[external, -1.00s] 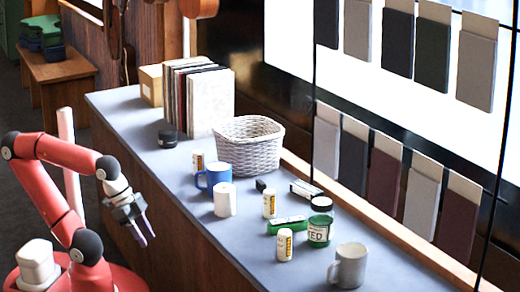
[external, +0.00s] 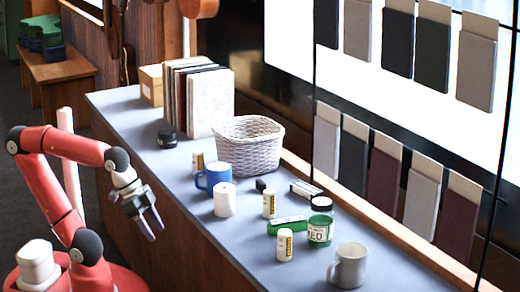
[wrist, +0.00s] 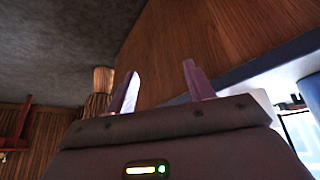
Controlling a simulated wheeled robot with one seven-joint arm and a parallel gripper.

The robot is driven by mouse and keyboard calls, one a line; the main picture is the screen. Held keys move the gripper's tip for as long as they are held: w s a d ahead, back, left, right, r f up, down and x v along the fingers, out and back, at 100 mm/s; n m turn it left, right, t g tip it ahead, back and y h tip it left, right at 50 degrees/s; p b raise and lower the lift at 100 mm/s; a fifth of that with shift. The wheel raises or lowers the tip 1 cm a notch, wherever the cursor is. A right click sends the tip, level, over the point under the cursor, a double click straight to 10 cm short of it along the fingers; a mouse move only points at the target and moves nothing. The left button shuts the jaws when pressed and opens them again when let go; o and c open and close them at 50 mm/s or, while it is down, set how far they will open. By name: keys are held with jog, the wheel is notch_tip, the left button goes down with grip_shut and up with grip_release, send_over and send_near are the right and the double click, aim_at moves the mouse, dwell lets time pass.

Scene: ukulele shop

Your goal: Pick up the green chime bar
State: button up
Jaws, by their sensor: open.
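The green chime bar (external: 288,225) lies on the grey counter, right of centre in the external view. It is a small green block with a light patch on it. White bottles with yellow labels stand close by, one behind it (external: 269,204) and one in front (external: 285,244). A green jar (external: 319,230) stands just right of it. My gripper (external: 153,227) is open and empty. It hangs off the counter's front side, well left of the bar. In the wrist view its two fingers (wrist: 158,88) stand apart, with nothing between them. The bar is not seen there.
The counter (external: 180,200) also holds a grey mug (external: 348,266), a blue mug (external: 216,176), a white roll (external: 225,199), a white basket (external: 250,146) and upright sleeves (external: 210,100). Objects crowd around the bar. The counter's near left stretch is bare.

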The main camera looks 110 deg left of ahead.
jog(key=w+a+r+n+g, duration=0.1)
jog(key=w+a+r+n, duration=0.2)
jog(key=w, duration=0.5)
jog(key=w+a+r, duration=0.2)
jog(key=w+r, duration=0.3)
jog(key=w, duration=0.4)
jog(key=n+g+y, duration=0.1)
jog(key=n+y, duration=0.1)
jog(key=n, duration=0.1)
send_near(286, 220)
notch_tip(286, 220, down, 2)
jog(key=shift+d+f, duration=0.15)
jog(key=shift+d, duration=0.05)
jog(key=shift+w+a+f, duration=0.1)
jog(key=shift+w+f, duration=0.05)
jog(key=shift+w, duration=0.15)
jog(key=shift+w+a+f+y, duration=0.1)
jog(key=shift+w+f+y, duration=0.05)
jog(key=shift+f+y, duration=0.15)
jog(key=x, duration=0.7)
jog(key=shift+c, duration=0.2)
jog(key=c, duration=1.1)
jog(key=shift+o, duration=0.2)
jog(key=shift+r, duration=0.15)
